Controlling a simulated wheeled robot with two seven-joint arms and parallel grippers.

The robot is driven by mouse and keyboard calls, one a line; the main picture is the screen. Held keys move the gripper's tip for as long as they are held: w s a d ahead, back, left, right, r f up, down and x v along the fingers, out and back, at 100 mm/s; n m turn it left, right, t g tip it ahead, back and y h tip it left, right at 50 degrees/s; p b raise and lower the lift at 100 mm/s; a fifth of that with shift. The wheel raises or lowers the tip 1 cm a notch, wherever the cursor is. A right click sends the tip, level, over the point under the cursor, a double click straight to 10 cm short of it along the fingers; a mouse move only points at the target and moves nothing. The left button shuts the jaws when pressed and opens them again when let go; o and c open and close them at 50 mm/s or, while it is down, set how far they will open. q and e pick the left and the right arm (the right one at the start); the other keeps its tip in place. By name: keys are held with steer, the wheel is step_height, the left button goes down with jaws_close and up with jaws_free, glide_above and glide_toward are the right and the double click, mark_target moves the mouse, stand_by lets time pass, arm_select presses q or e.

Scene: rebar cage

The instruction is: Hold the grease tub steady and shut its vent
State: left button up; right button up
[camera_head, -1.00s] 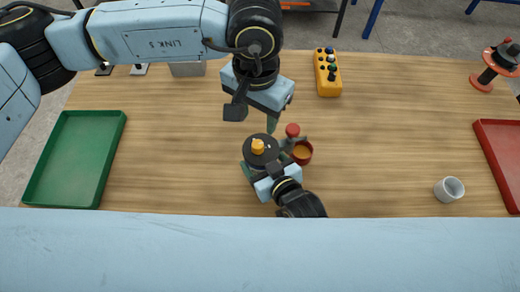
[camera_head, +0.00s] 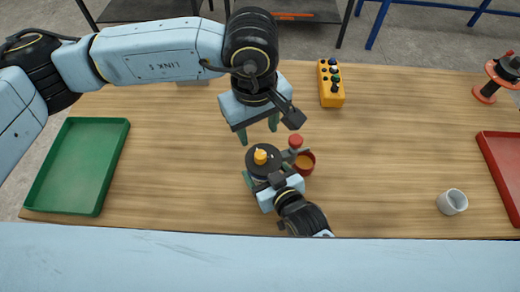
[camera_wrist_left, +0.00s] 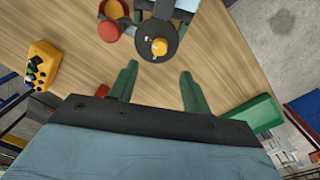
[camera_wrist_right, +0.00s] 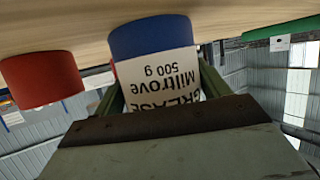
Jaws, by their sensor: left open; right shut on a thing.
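The grease tub (camera_head: 263,167) stands on the table with a dark round lid and a yellow vent cap (camera_head: 260,156) on top. The lid and cap also show in the left wrist view (camera_wrist_left: 159,46). My right gripper (camera_head: 268,182) is shut on the tub from the near side; the right wrist view shows its blue and white label (camera_wrist_right: 158,65) between the fingers. My left gripper (camera_head: 258,132) is open and empty, just beyond the tub, its fingers pointing at the lid and apart from it. I cannot tell whether the vent is open.
A red pot (camera_head: 304,163) with orange contents and a red-topped item (camera_head: 295,142) stand close right of the tub. A yellow button box (camera_head: 330,83) lies behind. A green tray (camera_head: 78,165) is left; a red tray (camera_head: 497,160) and white cup (camera_head: 452,201) are right.

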mark_target(260, 155)
arm_select(q)
steer(key=f, duration=0.9)
steer(key=shift+w+d+f, duration=0.1)
steer(key=shift+d+f, duration=0.1)
steer(key=shift+f, duration=0.2)
steer(key=c, duration=1)
